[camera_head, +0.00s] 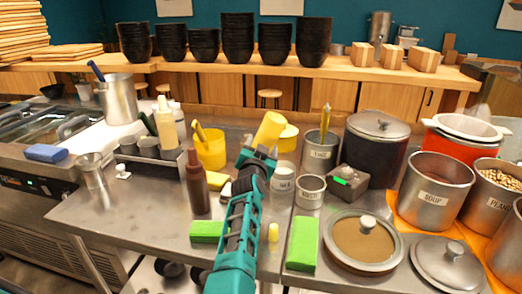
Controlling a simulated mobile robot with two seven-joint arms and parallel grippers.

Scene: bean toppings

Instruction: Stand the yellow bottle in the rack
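A pale yellow bottle (166,126) with a narrow nozzle stands upright at the right end of the dark rack (150,158). Its base is hidden by the rack's front, so I cannot tell whether it is inside or behind. My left arm reaches from the bottom middle up over the counter. My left gripper (262,150) is at its far end, right of the rack, and appears shut on a tilted yellow cylinder (269,128). The fingers are mostly hidden, and I cannot tell what this cylinder is. My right gripper is out of view.
A brown bottle (197,186) stands in front of the rack, with a yellow tub (211,152) behind it. Green blocks (302,244) lie nearby. A lidded pan (362,242) and soup pot (434,190) crowd the right. The counter's left front (120,210) is clear.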

